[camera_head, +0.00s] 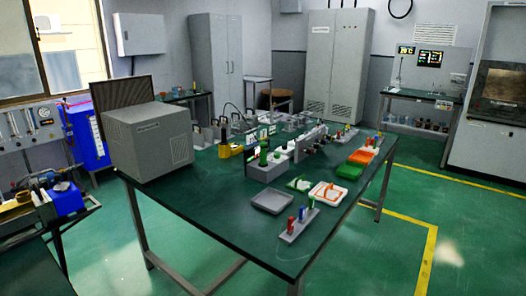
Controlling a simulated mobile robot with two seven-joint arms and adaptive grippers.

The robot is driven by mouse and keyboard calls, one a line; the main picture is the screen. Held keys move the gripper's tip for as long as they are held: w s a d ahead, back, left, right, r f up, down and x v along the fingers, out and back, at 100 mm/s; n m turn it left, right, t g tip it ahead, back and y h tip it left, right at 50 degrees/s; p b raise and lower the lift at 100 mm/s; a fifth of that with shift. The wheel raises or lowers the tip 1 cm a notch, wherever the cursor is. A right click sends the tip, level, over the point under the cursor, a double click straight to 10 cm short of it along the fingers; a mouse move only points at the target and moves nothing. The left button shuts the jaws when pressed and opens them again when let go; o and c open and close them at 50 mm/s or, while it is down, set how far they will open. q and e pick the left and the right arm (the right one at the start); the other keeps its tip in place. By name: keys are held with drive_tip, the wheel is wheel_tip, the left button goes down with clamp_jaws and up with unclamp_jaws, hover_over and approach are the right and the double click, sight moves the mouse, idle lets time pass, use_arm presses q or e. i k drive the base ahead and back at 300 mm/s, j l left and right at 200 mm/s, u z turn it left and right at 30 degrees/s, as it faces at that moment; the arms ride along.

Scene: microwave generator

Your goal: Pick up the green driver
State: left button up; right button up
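A small grey rack (299,227) stands at the near right corner of the dark green table, with three upright handles in a row. The green driver (311,201) appears to be the farthest one, behind a blue driver (302,214) and a red driver (290,224). The handles are small here and their lower ends are hidden in the rack. Neither of my grippers shows in the head view, and nothing touches the rack.
A grey tray (271,201) and a white tray with orange parts (328,193) lie near the rack. A large grey box (148,140) stands on the table's left. Apparatus crowds the middle. The table's near left part (205,206) is clear.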

sight(263, 163)
drive_tip(key=i+l, duration=0.25)
drive_tip(key=i+l+u, duration=0.15)
drive_tip(key=l, duration=0.25)
drive_tip(key=i+l, duration=0.3)
drive_tip(key=i+l+u, duration=0.1)
drive_tip(key=i+l, duration=0.15)
drive_tip(key=l, duration=0.15)
